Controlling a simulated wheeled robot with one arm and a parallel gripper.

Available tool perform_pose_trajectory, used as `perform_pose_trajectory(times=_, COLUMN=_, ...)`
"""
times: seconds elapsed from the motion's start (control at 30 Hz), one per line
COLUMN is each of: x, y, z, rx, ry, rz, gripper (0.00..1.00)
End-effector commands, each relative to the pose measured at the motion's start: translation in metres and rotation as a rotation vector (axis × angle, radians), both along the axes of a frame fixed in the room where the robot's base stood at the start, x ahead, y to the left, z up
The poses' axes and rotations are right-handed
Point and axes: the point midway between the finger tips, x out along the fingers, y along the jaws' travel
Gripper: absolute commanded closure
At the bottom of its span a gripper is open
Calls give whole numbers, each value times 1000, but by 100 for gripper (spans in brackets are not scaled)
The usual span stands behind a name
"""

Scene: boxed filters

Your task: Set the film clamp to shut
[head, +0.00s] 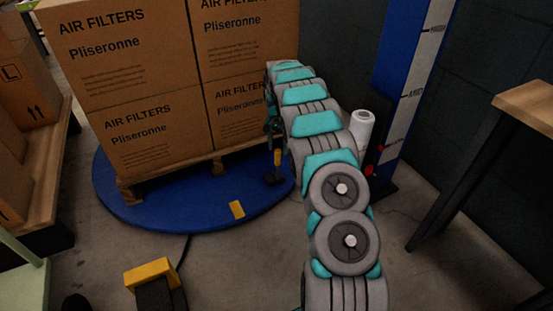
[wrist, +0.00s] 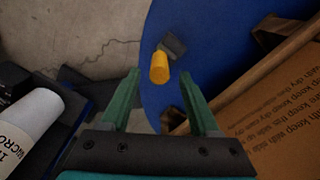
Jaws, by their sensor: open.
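The film clamp, a yellow handle on a dark base, is on the blue turntable beside the pallet. In the head view the clamp (head: 277,162) is just below my gripper (head: 273,128). In the wrist view the yellow handle of the clamp (wrist: 159,68) shows between and beyond my fingertips (wrist: 161,78), with its dark block behind it. My green fingers are apart, with nothing visibly gripped. The handle seems to stick up towards the wrist camera. I cannot tell whether it touches a finger. My arm partly hides the area around the clamp in the head view.
Stacked filter boxes (head: 130,60) stand on a wooden pallet (head: 170,181) on the turntable (head: 180,216). The pallet edge (wrist: 265,75) is close right of my gripper in the wrist view. A white film roll (head: 362,127) stands by the blue mast (head: 398,60). A wooden-topped table (head: 527,104) is at right.

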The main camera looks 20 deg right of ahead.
Motion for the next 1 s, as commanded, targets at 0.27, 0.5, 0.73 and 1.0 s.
perform_pose_trajectory(times=0.27, x=-1, y=0, z=-42, rx=1, ry=4, rz=1, gripper=38)
perform_pose_trajectory(times=0.5, x=-1, y=0, z=-65, rx=1, ry=1, rz=0, gripper=38)
perform_pose_trajectory(times=0.73, x=-1, y=0, z=-65, rx=1, ry=1, rz=0, gripper=38)
perform_pose_trajectory(times=1.0, x=-1, y=0, z=-65, rx=1, ry=1, rz=1, gripper=68)
